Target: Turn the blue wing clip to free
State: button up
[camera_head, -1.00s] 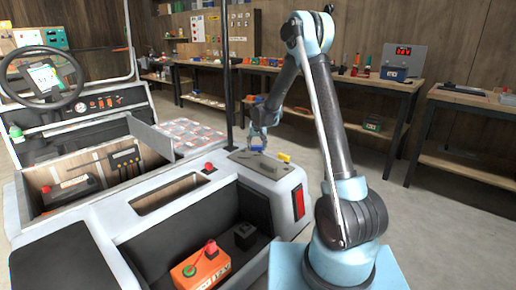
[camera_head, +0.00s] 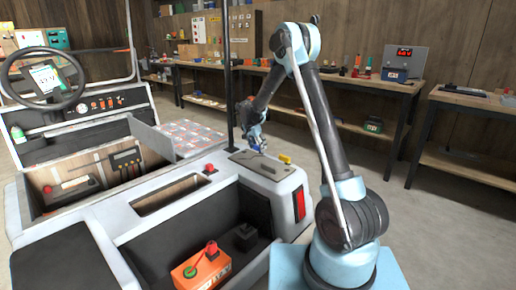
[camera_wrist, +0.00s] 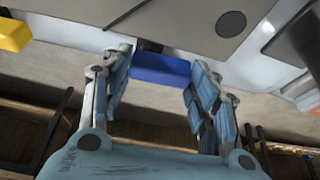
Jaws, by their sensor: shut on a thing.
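The blue wing clip (camera_wrist: 160,70) lies between the fingers of my gripper (camera_wrist: 158,88) in the wrist view, at the edge of a grey plate. My gripper is shut on it, with a finger at each side. In the head view my gripper (camera_head: 257,142) is low over the plate (camera_head: 262,166) on the cart's rear corner, and it largely hides the blue clip. A yellow clip (camera_head: 285,158) stands to the right on the same plate; it also shows at the upper left in the wrist view (camera_wrist: 14,35).
A dark upright post (camera_head: 228,80) rises just left of my gripper. A red knob (camera_head: 210,168) sits on the cart top to the left. An orange box (camera_head: 201,268) and a black block (camera_head: 244,236) are in the open bay. Workbenches (camera_head: 375,82) line the back wall.

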jog(key=shift+d+m, duration=0.1)
jog(key=shift+m, duration=0.3)
jog(key=o, duration=1.1)
jog(key=shift+c, duration=0.2)
jog(key=v, duration=1.2)
jog(key=shift+w, duration=0.15)
